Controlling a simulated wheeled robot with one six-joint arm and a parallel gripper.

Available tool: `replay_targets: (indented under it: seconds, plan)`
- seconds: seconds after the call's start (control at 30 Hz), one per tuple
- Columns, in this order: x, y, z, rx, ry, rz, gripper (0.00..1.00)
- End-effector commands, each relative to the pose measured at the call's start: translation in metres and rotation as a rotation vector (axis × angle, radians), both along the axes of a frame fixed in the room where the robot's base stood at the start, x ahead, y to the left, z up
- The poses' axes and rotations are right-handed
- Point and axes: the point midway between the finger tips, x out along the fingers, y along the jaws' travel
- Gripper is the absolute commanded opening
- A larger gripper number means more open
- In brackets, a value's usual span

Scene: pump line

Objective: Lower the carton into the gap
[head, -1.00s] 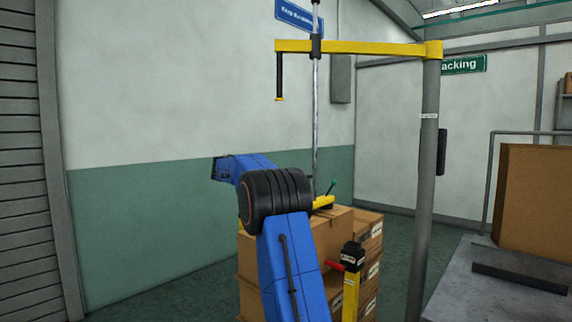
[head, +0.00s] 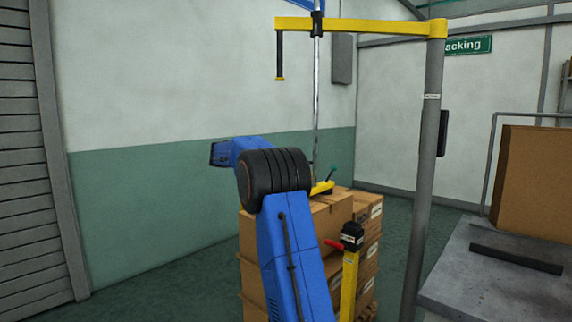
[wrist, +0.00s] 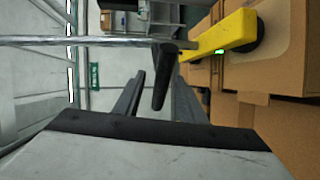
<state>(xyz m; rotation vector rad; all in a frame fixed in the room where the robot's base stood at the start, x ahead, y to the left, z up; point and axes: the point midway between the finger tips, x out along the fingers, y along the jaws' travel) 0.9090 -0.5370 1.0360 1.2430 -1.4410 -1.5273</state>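In the head view, brown cartons (head: 331,222) stand stacked behind my blue arm. A yellow lifter (head: 322,188) with a green-tipped lever sits on top, at the lower end of a thin upright rod. In the wrist view, the yellow lifter bar (wrist: 226,33) rests by a black pad on a carton (wrist: 287,62). My gripper (wrist: 160,78) has its fingers apart, with a black handle (wrist: 165,80) between them; contact is unclear. The arm hides the gripper in the head view. I cannot make out the gap, nor whether the top carton is lifted.
A yellow jib (head: 350,26) on a grey post (head: 425,170) reaches over the stack, with a black handle (head: 279,55) hanging from its end. A yellow post (head: 350,273) stands in front. A grey platform (head: 490,275) bears a large brown box (head: 535,190) at right. Floor at left is clear.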

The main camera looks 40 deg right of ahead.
Motion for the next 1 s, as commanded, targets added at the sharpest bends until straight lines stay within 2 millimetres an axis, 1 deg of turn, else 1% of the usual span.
replay_targets:
  seconds: [0.17, 0.5, 0.7, 0.9, 1.0]
  plan:
    - [0.010, 0.028, 0.005, 0.000, 0.000, 0.003, 0.37]
    - [0.031, 0.091, 0.017, 0.001, 0.000, 0.004, 0.37]
    - [0.042, 0.127, 0.024, 0.000, -0.001, 0.004, 0.37]
    - [0.049, 0.149, 0.028, 0.001, -0.001, 0.003, 0.37]
    - [0.051, 0.154, 0.029, 0.001, 0.000, 0.001, 0.37]
